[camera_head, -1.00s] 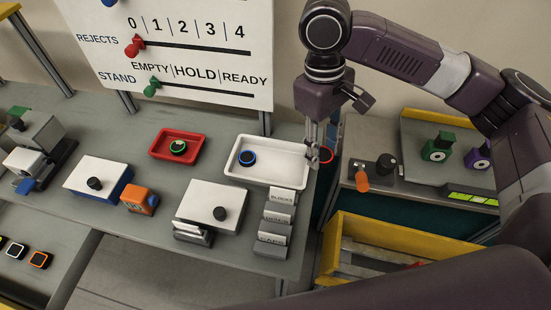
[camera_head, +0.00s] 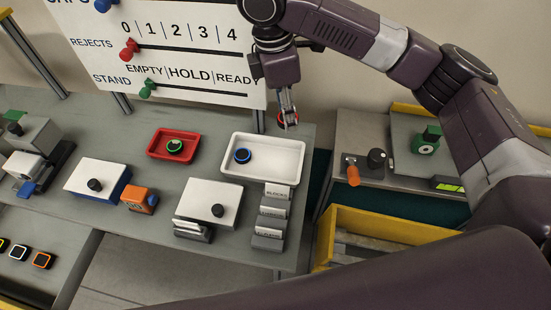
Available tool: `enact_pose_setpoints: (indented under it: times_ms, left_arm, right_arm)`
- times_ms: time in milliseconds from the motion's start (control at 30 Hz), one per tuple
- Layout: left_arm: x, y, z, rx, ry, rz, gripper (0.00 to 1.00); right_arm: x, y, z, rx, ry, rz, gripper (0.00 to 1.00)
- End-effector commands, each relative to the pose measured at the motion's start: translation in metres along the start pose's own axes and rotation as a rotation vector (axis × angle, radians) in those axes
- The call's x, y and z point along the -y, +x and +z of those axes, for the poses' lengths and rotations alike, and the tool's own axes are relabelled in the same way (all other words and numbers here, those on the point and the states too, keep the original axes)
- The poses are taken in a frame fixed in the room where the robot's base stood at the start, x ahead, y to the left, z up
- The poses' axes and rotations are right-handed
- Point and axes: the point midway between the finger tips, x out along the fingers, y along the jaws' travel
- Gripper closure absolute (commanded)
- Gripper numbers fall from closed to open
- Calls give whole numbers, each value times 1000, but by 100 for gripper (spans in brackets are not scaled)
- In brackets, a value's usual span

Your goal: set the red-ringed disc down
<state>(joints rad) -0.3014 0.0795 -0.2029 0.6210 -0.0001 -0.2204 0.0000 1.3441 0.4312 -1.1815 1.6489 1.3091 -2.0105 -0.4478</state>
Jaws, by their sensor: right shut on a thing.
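The red-ringed disc (camera_head: 281,117) is held in my right gripper (camera_head: 288,123), which is shut on it. My gripper's fingers partly hide the disc. In the head view they appear at the far right corner of the white tray (camera_head: 287,147); their height above it is hard to tell. In the white tray a blue-ringed disc (camera_head: 242,155) lies toward the left, and the tray's right part looks bare. My left gripper is not in view.
A red tray (camera_head: 160,152) with a green-ringed disc (camera_head: 175,146) stands left of the white tray. Grey card holders (camera_head: 268,232) stand in front of it. A board with sliders (camera_head: 165,50) rises behind. A yellow-edged bin (camera_head: 385,225) is at the right.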

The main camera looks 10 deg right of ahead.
Motion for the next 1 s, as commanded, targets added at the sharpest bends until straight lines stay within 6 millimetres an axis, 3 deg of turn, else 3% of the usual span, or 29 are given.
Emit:
enact_pose_setpoints:
  times_ms: [267,500,1000]
  left_arm:
    - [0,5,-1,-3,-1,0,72]
    - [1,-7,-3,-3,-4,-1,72]
    - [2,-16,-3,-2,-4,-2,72]
  right_arm:
    - [2,65,-11,-3,2,-7,86]
    - [2,117,-17,1,3,-4,86]
    - [2,175,-26,0,3,-2,86]
